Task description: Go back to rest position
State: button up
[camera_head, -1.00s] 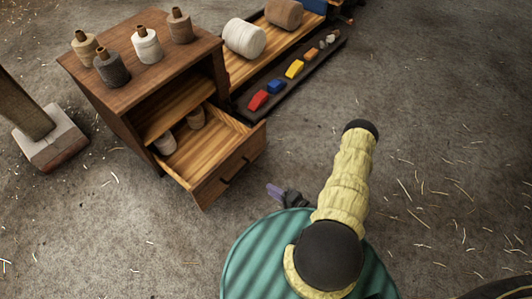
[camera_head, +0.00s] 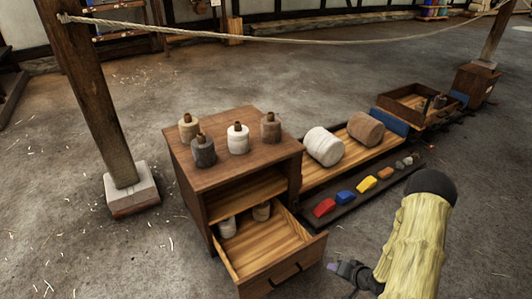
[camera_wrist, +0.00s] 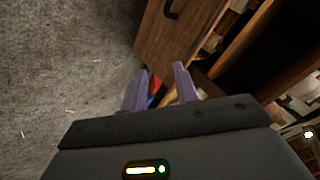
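My gripper (camera_head: 343,268) is low at the right of the open drawer's front corner in the head view, partly beside my pale yellow arm sleeve. In the wrist view its two purple fingers (camera_wrist: 160,84) stand apart with nothing held between them. The wooden cabinet (camera_head: 240,165) has its lower drawer (camera_head: 290,270) pulled out. Two spools (camera_head: 228,228) stand inside at the drawer's back. The drawer front (camera_wrist: 165,35) with its dark handle shows in the wrist view, apart from the fingers.
Several spools stand on the cabinet top. A low bench with big rolls (camera_head: 323,146) and a dark strip (camera_head: 345,202) with coloured blocks lie right of the cabinet. A post (camera_head: 95,100) on a stone foot stands left, with a rope (camera_head: 300,40) strung behind. The floor in front left is clear.

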notch_tip(320, 180, up, 22)
jog(key=a+f+n+g+h+p, duration=0.1)
jog(key=a+n+g+h+p, duration=0.1)
jog(key=n+g+h+p, duration=0.15)
jog(key=s+a+r+g+p, duration=0.1)
jog(key=s+a+r, duration=0.3)
jog(key=s+r, duration=0.35)
jog(key=s+a+r+g+p, duration=0.1)
jog(key=s+a+r, duration=0.2)
jog(key=s+r, duration=0.4)
notch_tip(320, 180, up, 38)
jog(key=w+p, duration=0.2)
jog(key=p, duration=3.6)
jog(key=shift+n+h, duration=0.35)
jog(key=shift+t, duration=0.25)
